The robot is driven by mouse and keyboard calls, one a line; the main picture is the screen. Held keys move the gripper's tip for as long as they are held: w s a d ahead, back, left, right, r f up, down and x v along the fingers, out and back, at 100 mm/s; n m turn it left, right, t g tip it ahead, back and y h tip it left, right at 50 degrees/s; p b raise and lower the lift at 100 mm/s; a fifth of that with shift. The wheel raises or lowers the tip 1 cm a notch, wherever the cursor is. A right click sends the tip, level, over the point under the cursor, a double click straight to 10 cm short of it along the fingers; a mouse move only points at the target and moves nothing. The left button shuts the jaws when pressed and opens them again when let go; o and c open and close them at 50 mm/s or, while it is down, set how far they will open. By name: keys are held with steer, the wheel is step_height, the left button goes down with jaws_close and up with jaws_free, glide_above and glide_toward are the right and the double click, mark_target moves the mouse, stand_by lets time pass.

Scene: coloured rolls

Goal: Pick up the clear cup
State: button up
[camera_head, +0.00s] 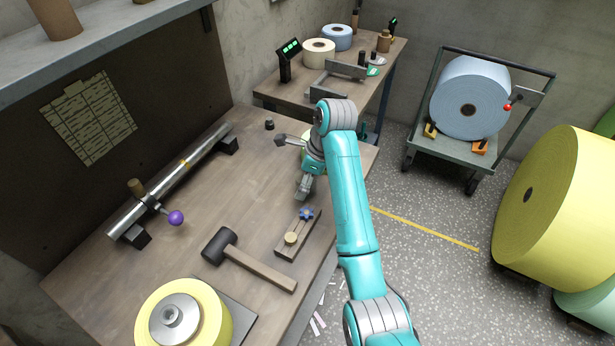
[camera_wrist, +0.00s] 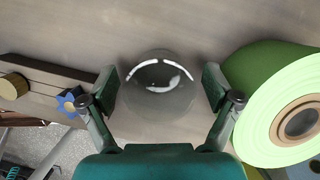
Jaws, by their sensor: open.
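The clear cup (camera_wrist: 158,72) shows in the wrist view as a round, see-through shape with bright glints, on the brown workbench. My gripper (camera_wrist: 161,86) is open, with one finger to the left of the cup and one to the right. I cannot tell how far above the bench the fingertips are. In the head view my gripper (camera_head: 292,165) is over the right part of the bench, and I cannot make out the cup there.
A light green roll (camera_wrist: 262,75) lies close to the right finger. A wooden piece with a blue star knob (camera_head: 306,213) is close by on the other side. A mallet (camera_head: 255,265), a metal bar (camera_head: 165,185) and a yellow roll (camera_head: 212,310) occupy the bench (camera_head: 205,205).

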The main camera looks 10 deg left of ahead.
steer(key=shift+a+f, duration=0.15)
steer(key=shift+f, duration=0.35)
steer(key=c, duration=1.2)
steer(key=shift+r, duration=0.1)
steer(key=shift+c, duration=0.2)
